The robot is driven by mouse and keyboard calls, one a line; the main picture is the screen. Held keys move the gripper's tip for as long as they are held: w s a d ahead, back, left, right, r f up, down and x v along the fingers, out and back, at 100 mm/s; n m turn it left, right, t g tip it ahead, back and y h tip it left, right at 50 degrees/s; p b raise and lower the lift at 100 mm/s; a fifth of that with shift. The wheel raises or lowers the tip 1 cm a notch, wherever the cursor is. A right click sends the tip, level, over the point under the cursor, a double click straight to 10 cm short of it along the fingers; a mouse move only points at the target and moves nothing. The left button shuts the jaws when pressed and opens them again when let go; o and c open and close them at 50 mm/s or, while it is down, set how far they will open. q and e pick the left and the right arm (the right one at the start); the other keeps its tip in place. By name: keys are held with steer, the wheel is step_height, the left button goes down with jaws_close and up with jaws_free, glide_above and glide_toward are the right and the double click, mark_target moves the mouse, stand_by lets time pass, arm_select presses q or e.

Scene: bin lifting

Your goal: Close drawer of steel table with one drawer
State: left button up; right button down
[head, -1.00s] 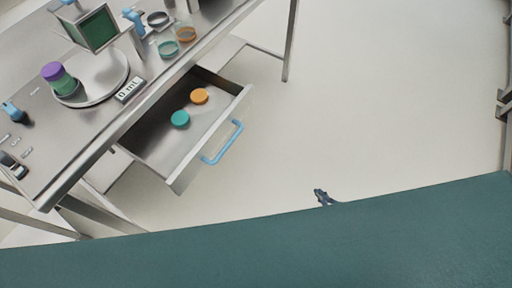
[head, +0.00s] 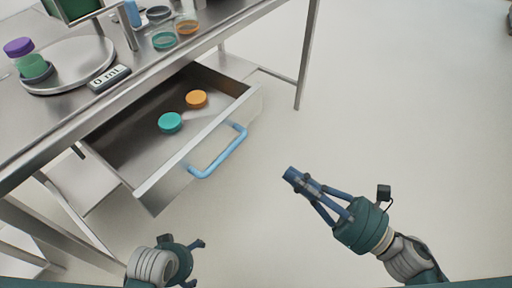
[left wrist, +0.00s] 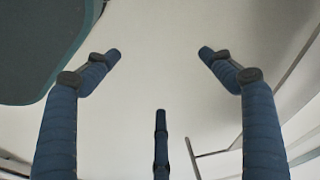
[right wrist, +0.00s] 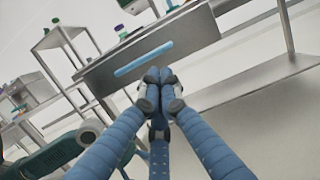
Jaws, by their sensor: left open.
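The steel table (head: 140,85) stands at the upper left in the head view. Its one drawer (head: 150,190) is pulled far out, with a light blue bar handle (head: 218,155) on its front. A teal lid (head: 170,122) and an orange lid (head: 196,99) lie inside. My right gripper (head: 290,174) is shut and empty, to the right of the handle and apart from it. In the right wrist view its closed fingertips (right wrist: 159,76) point toward the handle (right wrist: 143,58). My left gripper (head: 199,264) is open below the drawer front; its spread fingers also show in the left wrist view (left wrist: 160,54).
On the tabletop are a round scale plate (head: 70,65) with a purple-capped jar (head: 30,60), a display (head: 108,78) and several dishes near the edge. A table leg (head: 308,55) stands right of the drawer. The floor (head: 400,110) to the right is clear.

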arm_select(q)
step_height(320, 180, down, 6)
steer(key=s+p, duration=0.1)
arm_select(e)
steer(key=x, duration=1)
steer(key=shift+w+a, duration=0.25)
steer(key=shift+w, duration=0.05)
arm_select(q)
steer(key=shift+f+p, duration=0.1)
steer(key=shift+p, duration=0.2)
arm_select(e)
steer(key=shift+w+a, duration=0.1)
